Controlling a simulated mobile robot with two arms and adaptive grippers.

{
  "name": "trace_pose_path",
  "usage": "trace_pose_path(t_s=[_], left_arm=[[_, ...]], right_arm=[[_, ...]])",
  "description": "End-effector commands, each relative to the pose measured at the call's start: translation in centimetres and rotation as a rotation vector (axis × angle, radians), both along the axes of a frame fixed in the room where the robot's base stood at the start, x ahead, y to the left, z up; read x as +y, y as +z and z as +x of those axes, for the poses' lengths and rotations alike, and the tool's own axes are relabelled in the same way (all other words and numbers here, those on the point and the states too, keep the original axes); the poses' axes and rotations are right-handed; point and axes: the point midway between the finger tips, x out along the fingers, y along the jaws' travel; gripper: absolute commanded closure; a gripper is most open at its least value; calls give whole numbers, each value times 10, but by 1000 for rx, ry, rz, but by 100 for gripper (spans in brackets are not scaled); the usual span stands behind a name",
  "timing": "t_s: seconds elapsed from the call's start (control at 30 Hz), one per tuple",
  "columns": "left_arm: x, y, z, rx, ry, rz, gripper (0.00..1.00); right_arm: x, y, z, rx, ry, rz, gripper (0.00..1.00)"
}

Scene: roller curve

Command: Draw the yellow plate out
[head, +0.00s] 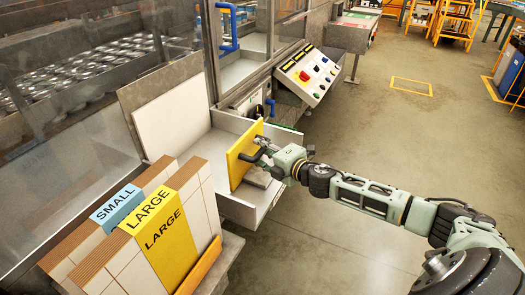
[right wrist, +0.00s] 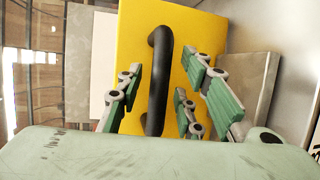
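The yellow plate (head: 243,153) stands upright in a grey tray-like slot of the machine, with a black handle (right wrist: 158,80) on its face. The plate (right wrist: 205,25) fills the middle of the right wrist view. My right gripper (head: 266,150) is at the handle. In the right wrist view its green-padded fingers (right wrist: 163,88) are spread on both sides of the handle, with gaps to it, so it looks open. My left gripper is not in view.
A white panel (head: 172,118) leans behind the plate. Boxes with yellow LARGE (head: 168,240) and blue SMALL (head: 118,206) labels stand at front left. A button panel (head: 308,74) is beyond the plate. The floor at right is open.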

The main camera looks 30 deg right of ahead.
Motion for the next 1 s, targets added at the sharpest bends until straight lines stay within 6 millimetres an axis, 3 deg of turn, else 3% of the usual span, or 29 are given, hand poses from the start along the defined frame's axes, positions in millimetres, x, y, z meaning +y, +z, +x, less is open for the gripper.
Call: trace_pose_path(t_s=[0.27, 1.0], left_arm=[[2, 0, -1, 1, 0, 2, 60], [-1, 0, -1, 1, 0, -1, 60]], right_arm=[[-2, 0, -10, 2, -1, 2, 66], [-12, 16, -95, 4, 0, 3, 66]])
